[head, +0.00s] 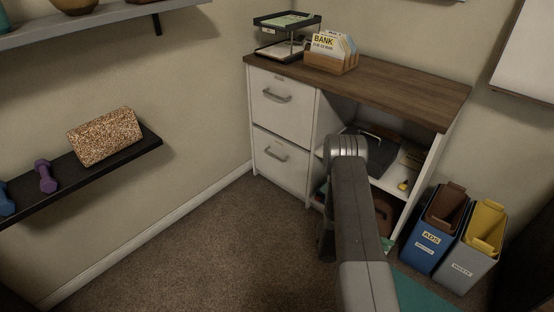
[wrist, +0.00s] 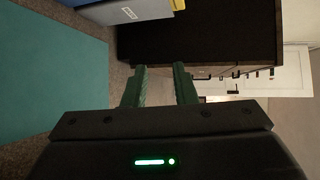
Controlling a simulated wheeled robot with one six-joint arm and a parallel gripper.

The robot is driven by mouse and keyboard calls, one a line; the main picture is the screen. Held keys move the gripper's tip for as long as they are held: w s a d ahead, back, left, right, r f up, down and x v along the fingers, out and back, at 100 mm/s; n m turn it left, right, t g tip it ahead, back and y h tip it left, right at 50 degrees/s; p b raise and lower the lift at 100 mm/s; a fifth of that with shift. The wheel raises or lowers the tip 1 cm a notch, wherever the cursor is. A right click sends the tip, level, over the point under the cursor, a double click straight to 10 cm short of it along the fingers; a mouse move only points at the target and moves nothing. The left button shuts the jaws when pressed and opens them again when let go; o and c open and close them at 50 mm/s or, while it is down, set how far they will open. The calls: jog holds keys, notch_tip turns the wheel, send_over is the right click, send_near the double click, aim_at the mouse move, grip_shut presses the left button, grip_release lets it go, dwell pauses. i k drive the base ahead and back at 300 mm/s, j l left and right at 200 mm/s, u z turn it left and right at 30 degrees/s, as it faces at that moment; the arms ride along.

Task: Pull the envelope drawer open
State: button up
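Two white drawers sit one above the other at the left of a wood-topped cabinet in the head view. The upper drawer (head: 279,108) and the lower drawer (head: 283,172) both look shut. Each has a grey bar handle, the upper handle (head: 277,97) and the lower handle (head: 274,155). Their small labels are unreadable, so I cannot tell which is the envelope drawer. My gripper (wrist: 160,82) shows two green fingers apart with nothing between them in the wrist view. In the head view my arm stands before the open shelves, right of the drawers; my fingers cannot be made out.
A blue bin (head: 428,238) and a grey bin (head: 468,262) stand right of the cabinet. A teal mat (wrist: 62,90) lies on the floor. A file holder (head: 332,56) and letter tray (head: 284,35) stand on top. Carpet before the drawers is clear.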

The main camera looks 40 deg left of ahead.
aim_at(285, 160)
jog(key=i+j+u, duration=0.1)
jog(key=u, duration=1.4)
jog(key=i+l+u, duration=0.1)
jog(key=i, duration=0.35)
jog(key=i+l, duration=0.15)
jog(key=i, duration=0.3)
jog(key=i+l+u, duration=0.15)
jog(key=i, duration=0.3)
